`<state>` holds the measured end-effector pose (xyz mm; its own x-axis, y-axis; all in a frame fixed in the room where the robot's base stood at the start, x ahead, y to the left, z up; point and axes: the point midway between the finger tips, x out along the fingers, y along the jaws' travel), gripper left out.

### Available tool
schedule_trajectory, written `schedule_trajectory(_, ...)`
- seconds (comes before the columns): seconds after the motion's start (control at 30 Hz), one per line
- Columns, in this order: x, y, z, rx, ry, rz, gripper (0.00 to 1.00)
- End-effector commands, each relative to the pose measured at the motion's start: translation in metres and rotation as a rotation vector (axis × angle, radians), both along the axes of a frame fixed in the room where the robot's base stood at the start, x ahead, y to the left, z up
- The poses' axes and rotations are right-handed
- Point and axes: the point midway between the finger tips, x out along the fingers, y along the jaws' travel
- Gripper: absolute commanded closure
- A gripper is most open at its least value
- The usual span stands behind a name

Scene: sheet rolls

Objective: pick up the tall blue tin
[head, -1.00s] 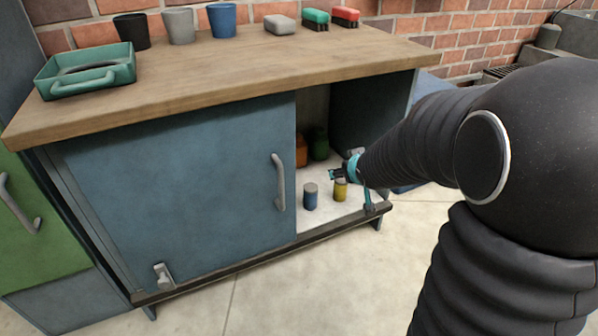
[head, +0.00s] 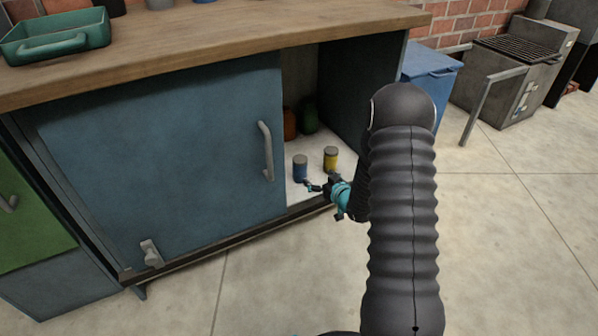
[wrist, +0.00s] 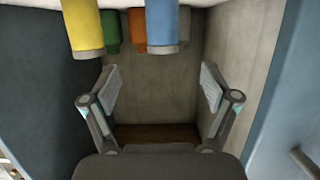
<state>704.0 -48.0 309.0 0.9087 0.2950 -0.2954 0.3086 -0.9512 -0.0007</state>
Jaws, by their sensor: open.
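The tall blue tin (head: 300,169) stands upright on the white cabinet floor, just inside the opening, with a grey lid. In the wrist view, which looks upside down, the blue tin (wrist: 162,25) is at the top centre, partly cut off by the edge. My gripper (head: 314,187) is in front of and slightly right of the blue tin in the head view. In the wrist view my gripper (wrist: 160,85) has its fingers spread wide with nothing between them. The blue tin lies beyond the fingers, roughly in line with the gap.
A yellow tin (head: 330,159) stands close to the right of the blue one. Orange (head: 290,124) and green (head: 309,117) containers stand deeper inside. The blue sliding door (head: 160,170) covers the cabinet's left part, its handle (head: 266,150) near the opening. The wooden worktop (head: 200,60) overhangs.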

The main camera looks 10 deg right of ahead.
Motion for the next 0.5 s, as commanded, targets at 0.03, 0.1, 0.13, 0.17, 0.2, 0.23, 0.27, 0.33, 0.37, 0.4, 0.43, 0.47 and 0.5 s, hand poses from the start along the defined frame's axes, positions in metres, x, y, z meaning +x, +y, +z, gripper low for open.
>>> schedule_trajectory(0.03, 0.007, 0.003, -0.002, 0.0, -0.003, 0.003, 0.14)
schedule_trajectory(0.1, 0.018, 0.008, -0.006, -0.001, -0.002, 0.005, 0.14)
schedule_trajectory(0.13, 0.023, 0.009, -0.008, -0.002, -0.002, 0.004, 0.14)
schedule_trajectory(0.17, 0.029, 0.011, -0.01, -0.001, -0.003, 0.004, 0.14)
schedule_trajectory(0.2, 0.035, 0.013, -0.012, 0.0, -0.002, 0.004, 0.14)
schedule_trajectory(0.23, 0.04, 0.015, -0.013, -0.001, -0.001, 0.003, 0.14)
schedule_trajectory(0.27, 0.045, 0.017, -0.015, 0.0, -0.001, 0.003, 0.14)
schedule_trajectory(0.33, 0.055, 0.019, -0.018, -0.001, -0.002, 0.003, 0.14)
schedule_trajectory(0.37, 0.059, 0.02, -0.019, -0.001, -0.001, 0.003, 0.14)
schedule_trajectory(0.4, 0.063, 0.022, -0.02, -0.001, 0.0, 0.003, 0.14)
schedule_trajectory(0.43, 0.065, 0.023, -0.021, 0.0, 0.0, 0.002, 0.14)
schedule_trajectory(0.47, 0.067, 0.023, -0.021, 0.0, -0.001, 0.002, 0.14)
schedule_trajectory(0.5, 0.069, 0.024, -0.022, 0.0, -0.001, 0.001, 0.14)
